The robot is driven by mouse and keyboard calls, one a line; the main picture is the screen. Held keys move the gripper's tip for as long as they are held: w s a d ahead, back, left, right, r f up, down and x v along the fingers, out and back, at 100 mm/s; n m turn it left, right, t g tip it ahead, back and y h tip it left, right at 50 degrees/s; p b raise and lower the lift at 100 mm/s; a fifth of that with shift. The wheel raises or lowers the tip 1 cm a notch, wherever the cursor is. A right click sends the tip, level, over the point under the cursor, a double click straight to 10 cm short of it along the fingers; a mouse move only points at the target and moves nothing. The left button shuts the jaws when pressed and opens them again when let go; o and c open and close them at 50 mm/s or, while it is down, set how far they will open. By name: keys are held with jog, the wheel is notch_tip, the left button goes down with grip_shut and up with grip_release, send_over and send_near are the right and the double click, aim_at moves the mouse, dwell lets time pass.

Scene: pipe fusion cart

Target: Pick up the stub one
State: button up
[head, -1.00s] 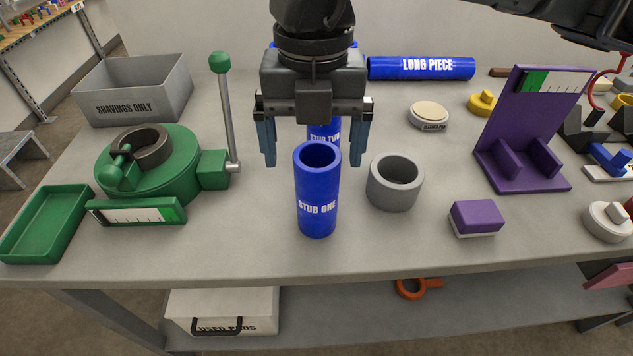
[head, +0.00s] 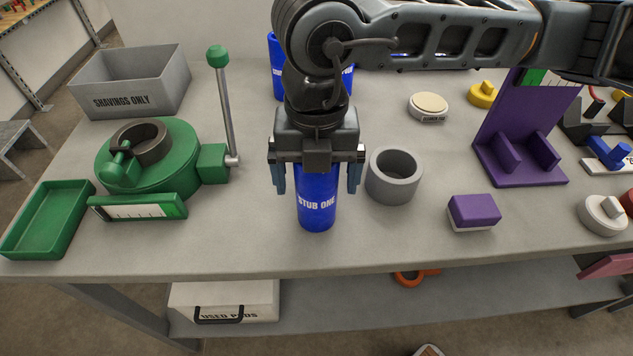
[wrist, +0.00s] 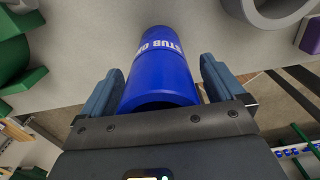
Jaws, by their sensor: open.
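Stub one (head: 317,208) is a blue tube with white lettering. It stands upright near the front edge of the table, and its top is hidden behind my gripper in the head view. My gripper (head: 318,180) is open and pointed down, with one blue-grey finger on each side of the tube. In the wrist view the tube (wrist: 162,75) lies between the two fingers (wrist: 160,92). A small gap shows on the right side. On the left, the finger and tube look very close, and I cannot tell whether they touch.
A grey ring (head: 393,176) stands close to the right of the tube. A purple block (head: 473,212) lies farther right. A green clamp fixture (head: 160,165) with an upright lever stands to the left. Other blue tubes (head: 277,68) stand behind my arm. The table is clear in front.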

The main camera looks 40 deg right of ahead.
jog(key=c, duration=1.2)
jog(key=shift+r, duration=0.15)
jog(key=r, duration=0.2)
jog(key=d+r+b, duration=0.1)
jog(key=r, duration=0.1)
jog(key=shift+w+d, duration=0.1)
jog(key=shift+w, duration=0.05)
jog(key=d+r+b, duration=0.1)
jog(key=d+r, duration=0.1)
jog(key=d, duration=0.1)
jog(key=w+d+r, duration=0.1)
jog(key=d+r, duration=0.1)
jog(key=d, duration=0.2)
jog(key=d+r+b, duration=0.1)
jog(key=d+r, duration=0.1)
jog(key=d, duration=0.1)
jog(key=shift+w+d+r+b, duration=0.2)
jog(key=shift+r+b, duration=0.1)
jog(key=shift+r, duration=0.05)
